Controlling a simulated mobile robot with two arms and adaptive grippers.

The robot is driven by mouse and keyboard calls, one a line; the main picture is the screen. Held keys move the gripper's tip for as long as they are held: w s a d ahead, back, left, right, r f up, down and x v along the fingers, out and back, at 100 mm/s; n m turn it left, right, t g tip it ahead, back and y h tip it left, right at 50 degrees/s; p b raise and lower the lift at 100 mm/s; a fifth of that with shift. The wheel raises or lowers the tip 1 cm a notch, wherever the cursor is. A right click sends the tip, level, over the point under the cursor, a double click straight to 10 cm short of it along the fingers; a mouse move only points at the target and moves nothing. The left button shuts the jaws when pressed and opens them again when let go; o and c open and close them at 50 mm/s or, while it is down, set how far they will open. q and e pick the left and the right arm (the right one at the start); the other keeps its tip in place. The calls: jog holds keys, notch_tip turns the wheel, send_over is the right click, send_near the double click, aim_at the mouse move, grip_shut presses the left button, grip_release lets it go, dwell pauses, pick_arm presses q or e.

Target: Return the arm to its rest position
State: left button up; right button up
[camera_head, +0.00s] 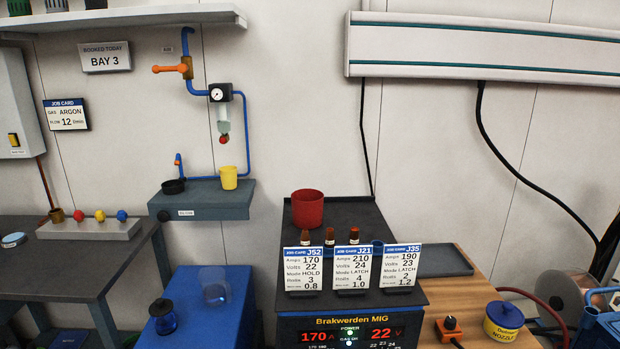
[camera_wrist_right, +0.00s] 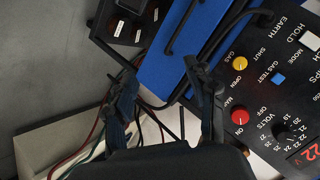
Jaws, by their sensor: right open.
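My right gripper (camera_wrist_right: 160,78) shows in the right wrist view with its two dark fingers spread apart and nothing between them. It hangs beside the front panel of the welder, clear of the yellow gas knob (camera_wrist_right: 240,63) and the red on/off button (camera_wrist_right: 239,117) as far as I can tell. In the head view neither gripper shows. The welder (camera_head: 350,332) reads 170 A and 22 V, and its power light is lit. My left gripper is out of view.
Job cards J52 (camera_head: 310,268), J21 (camera_head: 353,268) and J35 (camera_head: 401,266) stand on the welder, with a red cup (camera_head: 307,208) behind. A yellow cup (camera_head: 229,177) stands on the wall shelf (camera_head: 205,200). A nozzle pot (camera_head: 503,321) sits on the wooden bench. Cables lie below the right gripper.

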jog(key=s+d+f+n+g, duration=0.2)
jog(key=s+f, duration=0.4)
jog(key=s, duration=0.4)
jog(key=s+d+f+n+g+h+p, duration=0.1)
jog(key=s+f+n+g, duration=0.3)
jog(key=s, duration=0.6)
jog(key=s+d+f+n+g+h, duration=0.1)
jog(key=s+d+f+n+g, duration=0.2)
jog(key=s+f, duration=0.5)
jog(key=shift+s+d+n+g, duration=0.25)
jog(key=shift+s+n+g, duration=0.3)
jog(key=shift+s, duration=0.4)
